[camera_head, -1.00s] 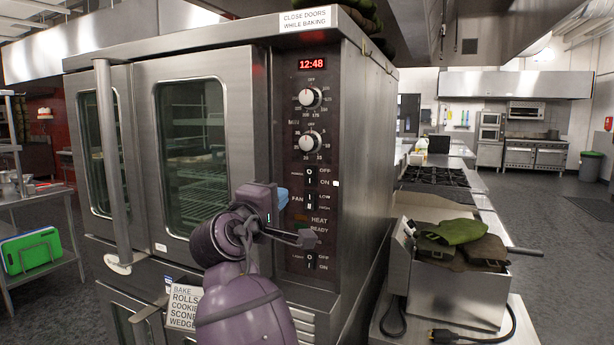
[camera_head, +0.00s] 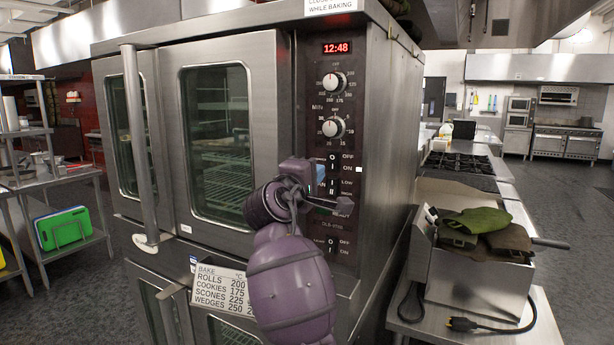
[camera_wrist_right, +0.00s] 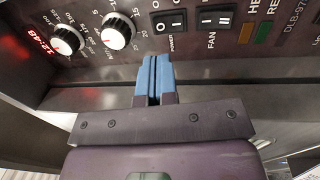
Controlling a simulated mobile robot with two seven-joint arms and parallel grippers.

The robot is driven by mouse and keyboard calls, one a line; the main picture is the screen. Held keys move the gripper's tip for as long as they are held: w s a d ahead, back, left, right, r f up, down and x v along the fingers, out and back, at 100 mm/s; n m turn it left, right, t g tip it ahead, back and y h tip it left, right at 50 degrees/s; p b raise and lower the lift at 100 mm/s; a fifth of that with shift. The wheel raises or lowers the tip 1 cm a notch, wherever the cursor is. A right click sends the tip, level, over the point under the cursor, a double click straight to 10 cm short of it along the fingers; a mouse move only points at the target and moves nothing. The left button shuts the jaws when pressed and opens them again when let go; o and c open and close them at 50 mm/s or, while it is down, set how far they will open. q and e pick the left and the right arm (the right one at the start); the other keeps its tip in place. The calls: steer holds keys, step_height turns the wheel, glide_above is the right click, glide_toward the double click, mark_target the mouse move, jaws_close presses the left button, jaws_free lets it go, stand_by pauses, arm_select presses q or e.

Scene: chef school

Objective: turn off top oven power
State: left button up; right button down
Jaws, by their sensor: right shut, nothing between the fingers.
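The top oven (camera_head: 375,130) stands ahead, with a dark control panel on its right front. The power switch (camera_head: 333,162) is a black rocker beside OFF and ON labels. It also shows in the right wrist view (camera_wrist_right: 170,22), above my fingertips; I cannot tell which way it is set. My right gripper (camera_head: 319,171) is just left of and slightly below this switch in the head view. Its blue fingers (camera_wrist_right: 155,75) are pressed together and empty, pointing at the panel. A small gap to the switch seems to remain. My left gripper is out of view.
Two round knobs (camera_head: 333,127) and a red clock display (camera_head: 337,48) are above the switch. The fan switch (camera_wrist_right: 216,18) sits beside it. A metal bin with folded cloths (camera_head: 475,228) stands right of the oven. A long door handle (camera_head: 139,140) is at left.

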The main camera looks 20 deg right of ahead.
mark_target(334, 158)
steer(key=p+x, duration=0.1)
steer(key=x, duration=0.5)
steer(key=shift+w+d+r, duration=0.1)
steer(key=shift+w+d, duration=0.1)
steer(key=shift+d, duration=0.1)
steer(key=shift+w+d, duration=0.45)
steer(key=shift+d, duration=0.05)
